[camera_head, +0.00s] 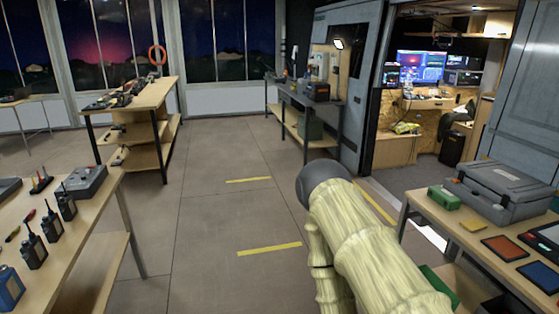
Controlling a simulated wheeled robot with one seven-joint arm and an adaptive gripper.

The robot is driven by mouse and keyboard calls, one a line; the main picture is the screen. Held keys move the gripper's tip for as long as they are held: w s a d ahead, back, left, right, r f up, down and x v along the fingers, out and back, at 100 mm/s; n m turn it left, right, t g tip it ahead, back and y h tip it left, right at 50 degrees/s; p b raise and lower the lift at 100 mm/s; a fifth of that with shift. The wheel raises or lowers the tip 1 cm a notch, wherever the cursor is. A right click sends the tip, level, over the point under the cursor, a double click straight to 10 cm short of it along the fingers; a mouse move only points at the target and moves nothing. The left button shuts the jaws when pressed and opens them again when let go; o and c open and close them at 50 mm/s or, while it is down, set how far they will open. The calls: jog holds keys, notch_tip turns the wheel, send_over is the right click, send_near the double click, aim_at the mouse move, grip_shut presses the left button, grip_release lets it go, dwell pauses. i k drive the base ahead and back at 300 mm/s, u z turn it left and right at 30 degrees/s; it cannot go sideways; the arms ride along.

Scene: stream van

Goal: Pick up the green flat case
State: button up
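A small green case (444,198) lies on the wooden table at the right, just left of a large grey hard case (500,190). Another green object (440,284) shows lower down beside my arm, below the tabletop; my arm partly hides it. A green box (310,127) sits on the lower shelf of the far workbench. I cannot tell which of these is the green flat case. My pale yellow arm reaches up from the bottom, left of the right table. My gripper is not visible.
A left table (84,228) carries radios. The middle floor (205,230) is clear, with yellow stripes. The van opening is at the back right.

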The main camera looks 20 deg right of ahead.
aim_at(449, 201)
jog(key=u, duration=0.2)
jog(key=i, duration=1.6)
jog(key=z, duration=0.55)
jog(key=i, duration=1.15)
jog(key=z, duration=0.9)
